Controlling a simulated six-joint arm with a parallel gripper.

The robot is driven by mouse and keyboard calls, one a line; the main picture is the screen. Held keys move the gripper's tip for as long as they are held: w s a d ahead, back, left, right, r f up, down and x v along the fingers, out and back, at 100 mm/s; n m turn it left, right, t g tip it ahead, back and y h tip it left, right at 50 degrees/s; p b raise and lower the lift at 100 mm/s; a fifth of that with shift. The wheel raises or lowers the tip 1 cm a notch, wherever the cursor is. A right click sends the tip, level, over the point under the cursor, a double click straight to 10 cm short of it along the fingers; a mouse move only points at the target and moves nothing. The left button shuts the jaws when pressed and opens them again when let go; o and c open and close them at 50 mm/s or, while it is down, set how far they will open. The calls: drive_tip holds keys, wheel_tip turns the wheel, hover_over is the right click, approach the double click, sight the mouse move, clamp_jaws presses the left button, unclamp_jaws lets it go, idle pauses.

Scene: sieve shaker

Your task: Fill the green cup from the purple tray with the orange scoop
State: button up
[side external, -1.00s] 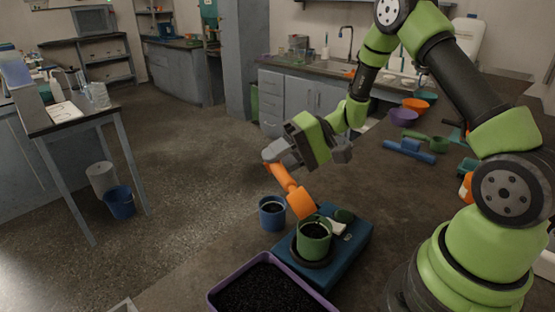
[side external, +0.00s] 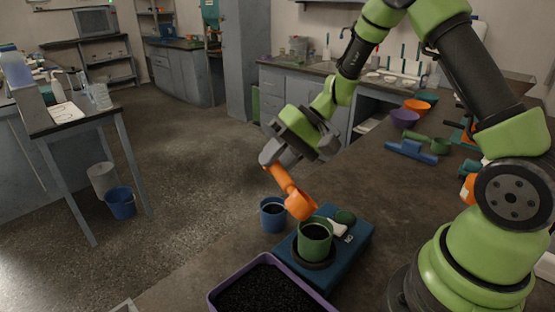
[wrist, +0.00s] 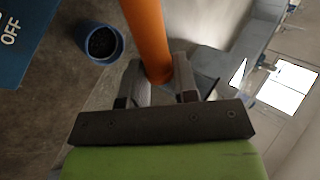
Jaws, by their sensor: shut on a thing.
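My gripper (side external: 277,158) is shut on the handle of the orange scoop (side external: 299,205). The handle also shows between the fingers in the wrist view (wrist: 148,40). The scoop's head hangs above and behind the green cup, near the blue cup; its inside is hidden. The green cup (side external: 314,247) stands upright on a blue scale (side external: 357,236) and has dark material inside. The purple tray (side external: 216,300) holds black granules and stands in front of the scale, cut off by the bottom edge.
A blue cup (side external: 264,217) with dark contents stands left of the scale; it also shows in the wrist view (wrist: 120,45). A green scoop (side external: 438,146), a blue tool (side external: 410,151), a purple bowl (side external: 404,118) and an orange bowl (side external: 416,105) lie farther back right.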

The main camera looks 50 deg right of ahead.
drive_tip(key=g+h, duration=0.1)
drive_tip(key=h, duration=0.2)
drive_tip(key=shift+a+r+g+h, duration=0.2)
drive_tip(key=shift+r+g+h, duration=0.1)
drive_tip(key=shift+r+g, duration=0.1)
drive_tip(key=shift+h, duration=0.4)
drive_tip(key=g+h, duration=0.2)
drive_tip(key=h, duration=0.1)
drive_tip(key=shift+r+h, duration=0.3)
drive_tip(key=shift+r, duration=0.1)
